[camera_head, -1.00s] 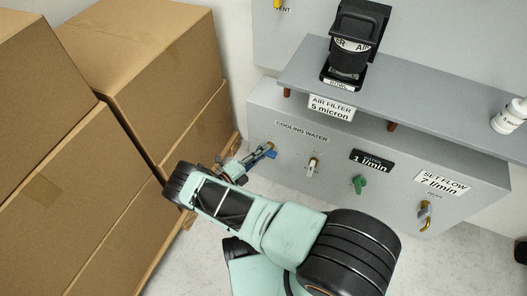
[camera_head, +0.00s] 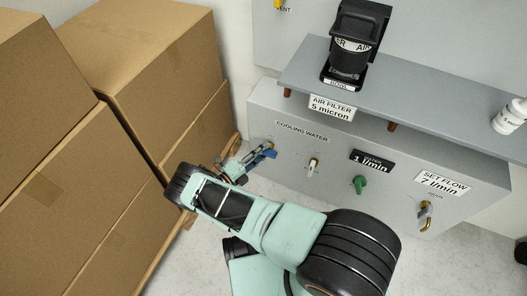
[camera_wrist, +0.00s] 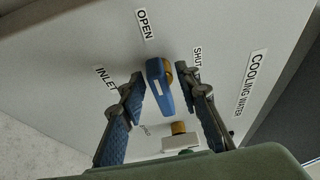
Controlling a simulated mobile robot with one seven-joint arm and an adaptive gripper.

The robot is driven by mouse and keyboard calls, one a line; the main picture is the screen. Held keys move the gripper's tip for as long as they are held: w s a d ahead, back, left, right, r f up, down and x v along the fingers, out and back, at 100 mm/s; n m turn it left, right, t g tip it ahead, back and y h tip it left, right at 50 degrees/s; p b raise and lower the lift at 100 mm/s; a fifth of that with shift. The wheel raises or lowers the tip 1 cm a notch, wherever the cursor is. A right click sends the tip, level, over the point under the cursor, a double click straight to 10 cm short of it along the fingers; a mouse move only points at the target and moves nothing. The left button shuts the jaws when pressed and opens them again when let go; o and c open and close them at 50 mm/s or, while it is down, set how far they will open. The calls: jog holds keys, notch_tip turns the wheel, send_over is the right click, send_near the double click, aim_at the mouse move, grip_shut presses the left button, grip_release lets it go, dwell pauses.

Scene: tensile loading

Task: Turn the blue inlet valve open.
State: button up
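The blue inlet valve handle (camera_wrist: 163,88) sits on a brass stem on the grey panel. In the wrist view it hangs away from the OPEN label (camera_wrist: 145,24), with the SHUT label (camera_wrist: 197,57) to its right and the INLET label (camera_wrist: 105,78) to its left. My gripper (camera_wrist: 160,85) has one finger on each side of the handle, apart, with a narrow gap visible at each side. In the head view the blue handle (camera_head: 268,154) shows just beyond my gripper (camera_head: 245,160), whose fingers are small and partly hidden there.
A second brass valve with a pale handle (camera_head: 313,165) is right of the blue one, then a green knob (camera_head: 359,185) and a drain valve (camera_head: 425,215). Stacked cardboard boxes (camera_head: 150,80) stand close to my arm's left. A shelf with an air filter (camera_head: 349,55) juts out above.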

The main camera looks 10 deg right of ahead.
jog(key=shift+a, duration=0.1)
jog(key=v, duration=1.2)
jog(key=shift+w, duration=0.1)
